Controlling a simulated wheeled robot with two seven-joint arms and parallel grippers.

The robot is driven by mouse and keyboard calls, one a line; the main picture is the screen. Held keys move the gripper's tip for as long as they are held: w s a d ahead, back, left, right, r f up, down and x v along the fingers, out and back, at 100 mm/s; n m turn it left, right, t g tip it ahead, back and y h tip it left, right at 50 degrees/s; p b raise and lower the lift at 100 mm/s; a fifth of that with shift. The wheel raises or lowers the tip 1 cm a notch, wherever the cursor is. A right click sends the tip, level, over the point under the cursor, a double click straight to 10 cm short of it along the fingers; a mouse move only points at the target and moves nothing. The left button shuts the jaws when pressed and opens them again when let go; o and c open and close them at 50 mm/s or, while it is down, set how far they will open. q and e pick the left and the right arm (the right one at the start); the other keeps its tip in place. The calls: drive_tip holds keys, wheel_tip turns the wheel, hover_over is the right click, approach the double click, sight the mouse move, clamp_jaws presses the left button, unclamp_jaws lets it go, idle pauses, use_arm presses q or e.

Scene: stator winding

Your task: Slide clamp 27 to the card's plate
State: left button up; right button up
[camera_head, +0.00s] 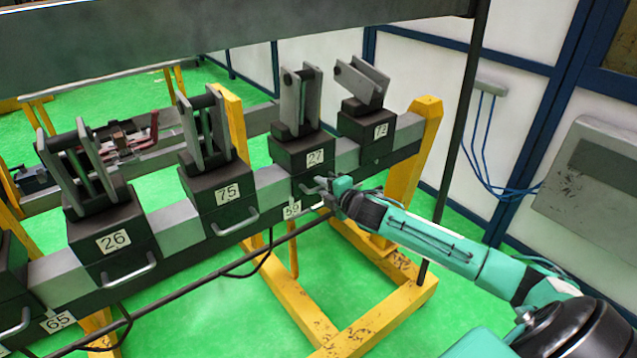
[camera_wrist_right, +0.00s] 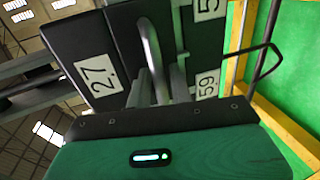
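Clamp 27 (camera_head: 305,157) is a dark block with an upright grey bracket, seated on the long beam. Its number label also shows in the wrist view (camera_wrist_right: 97,75). My right gripper (camera_head: 318,186) is at the front of clamp 27, at its handle. In the wrist view the fingers (camera_wrist_right: 160,86) stand on either side of the metal handle (camera_wrist_right: 150,48); whether they press on it I cannot tell. A plate marked 59 (camera_head: 291,210) is on the beam just below clamp 27. No card can be made out. My left gripper is not in view.
Clamp 73 (camera_head: 367,128) stands close to the right of clamp 27. Clamp 75 (camera_head: 222,190) is to the left, with bare beam (camera_head: 272,186) between. Clamp 26 (camera_head: 112,238) and plate 65 (camera_head: 57,321) are farther left. A yellow stand (camera_head: 408,160) supports the beam's right end.

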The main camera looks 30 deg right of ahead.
drive_tip(key=shift+x, duration=1.05)
drive_tip(key=shift+c, duration=0.2)
clamp_jaws()
drive_tip(key=shift+d, duration=0.1)
drive_tip(key=d+p, duration=0.1)
drive_tip(key=d, duration=0.5)
drive_tip(key=shift+w, duration=0.25)
drive_tip(key=shift+o, duration=0.2)
unclamp_jaws()
drive_tip(key=shift+d, duration=0.1)
